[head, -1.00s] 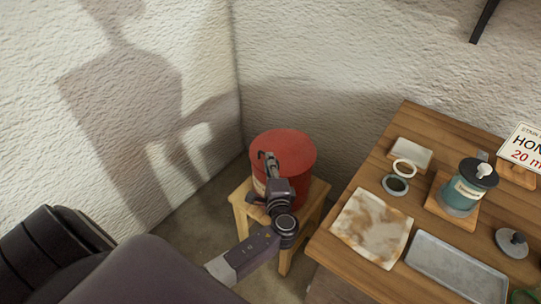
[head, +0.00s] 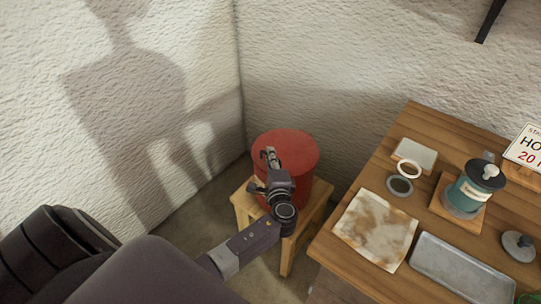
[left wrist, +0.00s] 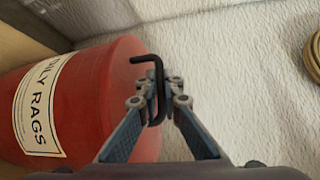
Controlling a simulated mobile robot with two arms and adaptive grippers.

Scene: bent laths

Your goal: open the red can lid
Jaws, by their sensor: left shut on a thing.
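The red can (head: 298,190) stands upright on a small wooden stool in the corner. Its round red lid (head: 302,146) looks flat on top, with no gap visible. My left gripper (head: 268,156) is over the lid's left part and hides some of it and of the can's front. In the left wrist view, the red can (left wrist: 75,95) shows sideways with a cream label reading "ILY RAGS". There my left gripper (left wrist: 160,95) is shut on a black bent handle (left wrist: 152,60) at the lid end. My right gripper is not in view.
The wooden stool (head: 243,213) stands close to the textured walls. To the right is a wooden table (head: 422,128) with a stained cloth (head: 374,229), a grey tray (head: 462,268), rings and a teal tin (head: 466,194). Bare floor separates stool and table.

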